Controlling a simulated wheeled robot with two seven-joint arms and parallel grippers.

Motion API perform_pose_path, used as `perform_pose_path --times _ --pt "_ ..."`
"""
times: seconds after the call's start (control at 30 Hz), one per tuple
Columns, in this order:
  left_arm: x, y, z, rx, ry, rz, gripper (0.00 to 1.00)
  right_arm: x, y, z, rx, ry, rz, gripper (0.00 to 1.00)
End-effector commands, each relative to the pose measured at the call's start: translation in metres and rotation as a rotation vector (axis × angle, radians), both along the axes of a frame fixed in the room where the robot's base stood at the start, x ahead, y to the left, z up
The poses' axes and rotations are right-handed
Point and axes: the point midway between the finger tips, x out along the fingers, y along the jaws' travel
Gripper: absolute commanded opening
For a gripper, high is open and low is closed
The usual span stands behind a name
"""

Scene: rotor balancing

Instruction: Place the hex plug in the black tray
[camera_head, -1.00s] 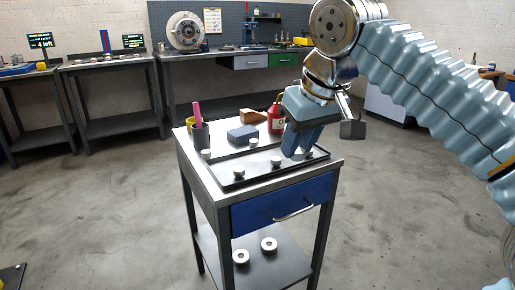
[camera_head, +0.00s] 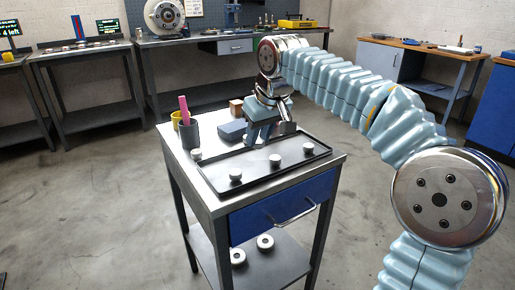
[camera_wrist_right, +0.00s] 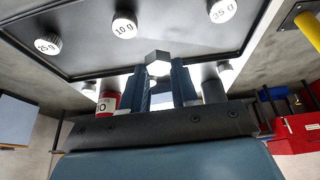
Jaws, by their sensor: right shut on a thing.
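My right gripper (camera_head: 258,140) is over the far part of the black tray (camera_head: 270,182) on the cart. In the right wrist view, the fingers of my right gripper (camera_wrist_right: 166,84) are shut on the hex plug (camera_wrist_right: 158,60), a small dark six-sided piece with a pale face. The plug is at the fingertips, against the background of the black tray (camera_wrist_right: 190,42); I cannot tell whether it touches the tray. In the head view the plug is not clear behind the fingers. My left gripper is not in view.
The tray holds several pale round weights, marked 25 g (camera_wrist_right: 47,44), 10 g (camera_wrist_right: 124,24) and 35 g (camera_wrist_right: 222,10). A red container (camera_wrist_right: 107,103) is close by.

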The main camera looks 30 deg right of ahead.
Motion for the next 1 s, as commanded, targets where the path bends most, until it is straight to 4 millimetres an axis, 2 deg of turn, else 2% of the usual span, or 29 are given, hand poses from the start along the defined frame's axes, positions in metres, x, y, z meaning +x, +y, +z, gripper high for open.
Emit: perform_pose_path --times 0.2,0.37,0.6,0.63,0.77,0.8,1.0 --pt "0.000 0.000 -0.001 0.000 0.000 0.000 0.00 0.015 -0.004 -0.019 0.000 0.003 -0.002 0.00" --pt "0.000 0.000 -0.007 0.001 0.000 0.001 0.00 0.013 -0.003 -0.044 0.000 0.002 0.000 0.00" --pt "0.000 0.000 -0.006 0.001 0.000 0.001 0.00 0.013 -0.003 -0.046 0.000 -0.001 0.000 0.00" --pt "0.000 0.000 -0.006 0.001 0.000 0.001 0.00 0.013 -0.003 -0.046 0.000 0.000 0.000 0.32" --pt "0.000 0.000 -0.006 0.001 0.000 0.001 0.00 0.013 -0.003 -0.046 0.000 0.000 0.000 0.52" --pt "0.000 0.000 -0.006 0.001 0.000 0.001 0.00 0.013 -0.003 -0.046 0.000 0.000 0.000 0.54" --pt "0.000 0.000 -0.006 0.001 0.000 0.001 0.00 0.013 -0.003 -0.046 0.000 0.000 0.000 0.54"
